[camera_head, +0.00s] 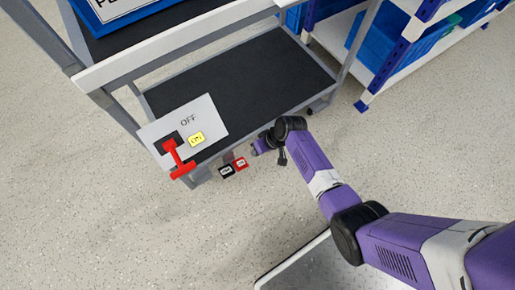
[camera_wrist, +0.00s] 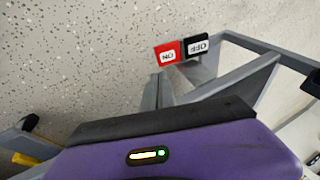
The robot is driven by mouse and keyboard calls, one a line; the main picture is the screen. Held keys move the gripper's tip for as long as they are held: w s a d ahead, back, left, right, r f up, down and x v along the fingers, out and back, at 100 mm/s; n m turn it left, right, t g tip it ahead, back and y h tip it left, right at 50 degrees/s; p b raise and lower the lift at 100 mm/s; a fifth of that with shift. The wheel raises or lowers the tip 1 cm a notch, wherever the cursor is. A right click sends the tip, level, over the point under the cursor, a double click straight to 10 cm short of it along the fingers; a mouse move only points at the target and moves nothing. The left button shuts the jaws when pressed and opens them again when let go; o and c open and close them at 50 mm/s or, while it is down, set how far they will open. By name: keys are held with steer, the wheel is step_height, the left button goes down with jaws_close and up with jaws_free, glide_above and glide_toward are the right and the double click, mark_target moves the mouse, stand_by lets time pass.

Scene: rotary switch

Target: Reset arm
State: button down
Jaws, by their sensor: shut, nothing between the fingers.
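The purple hand fills the bottom of the wrist view. A red lever switch (camera_head: 178,162) sits on a light panel (camera_head: 210,113) at the cart's front left, apart from my gripper. The panel bears the word OFF and a yellow ON label (camera_head: 196,139).
A black OFF block (camera_head: 227,171) and a red ON block (camera_head: 241,163) sit below the gripper; both show in the wrist view. The grey cart has a dark shelf (camera_head: 245,75). A blue-and-white rack (camera_head: 385,65) stands at upper right. Speckled floor lies open between.

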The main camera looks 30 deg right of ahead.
steer(key=shift+f, duration=0.1)
stand_by(0.5)
steer(key=s+r+t+h, duration=0.1)
steer(key=s+t+h, duration=0.15)
steer(key=s, duration=0.95)
steer(key=s+r+t+h, duration=0.1)
steer(key=s+r+t, duration=0.4)
steer(key=s+r, duration=0.75)
steer(key=s+r+t+p, duration=0.2)
steer(key=r+p, duration=0.9)
steer(key=r, duration=1.3)
steer(key=s+a+r+t+p, duration=0.1)
steer(key=r+p, duration=1.1)
steer(key=r, duration=1.2)
steer(key=shift+s+a+r+n+t, duration=0.2)
steer(key=shift+s+r+n+t, duration=0.2)
steer(key=shift+s, duration=0.35)
